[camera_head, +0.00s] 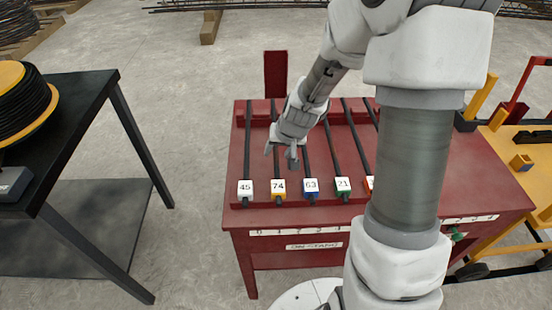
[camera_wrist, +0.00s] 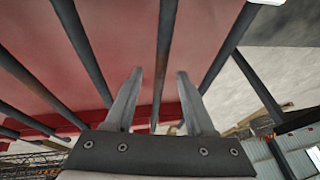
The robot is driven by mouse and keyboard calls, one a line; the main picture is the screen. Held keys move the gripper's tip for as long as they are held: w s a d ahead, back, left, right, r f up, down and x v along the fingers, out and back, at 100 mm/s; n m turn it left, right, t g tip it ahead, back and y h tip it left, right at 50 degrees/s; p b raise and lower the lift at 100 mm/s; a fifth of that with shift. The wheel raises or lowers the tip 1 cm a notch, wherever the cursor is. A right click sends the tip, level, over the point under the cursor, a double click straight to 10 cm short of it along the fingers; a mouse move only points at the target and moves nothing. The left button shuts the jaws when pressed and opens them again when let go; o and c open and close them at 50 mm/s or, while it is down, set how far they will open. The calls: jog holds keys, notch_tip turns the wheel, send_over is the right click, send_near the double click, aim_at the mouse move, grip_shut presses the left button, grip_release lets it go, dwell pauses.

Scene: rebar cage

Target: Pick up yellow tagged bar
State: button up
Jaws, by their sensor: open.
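The yellow tagged bar (camera_head: 277,172) is a dark bar on the red table, with a white "74" label and a yellow tag at its near end. My gripper (camera_head: 280,157) is open and points down over this bar, with one finger on each side in the head view. The gripper hides part of the bar behind it. In the wrist view, my gripper (camera_wrist: 160,74) is open and a dark bar (camera_wrist: 165,40) runs between its two fingers. No tag shows there, and I cannot tell how high the fingertips are above the bar.
Neighbouring bars are tagged 45 (camera_head: 246,188), 63 (camera_head: 311,188) and 21 (camera_head: 344,187), close on either side, on the red table (camera_head: 268,219). A black table (camera_head: 83,118) with a cable reel (camera_head: 24,105) stands at left. A yellow cart (camera_head: 515,165) stands at right.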

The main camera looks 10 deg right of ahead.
jog(key=shift+w+f, duration=0.2)
jog(key=shift+f, duration=0.2)
grip_shut()
jog(key=shift+r, duration=0.1)
dwell(1.1)
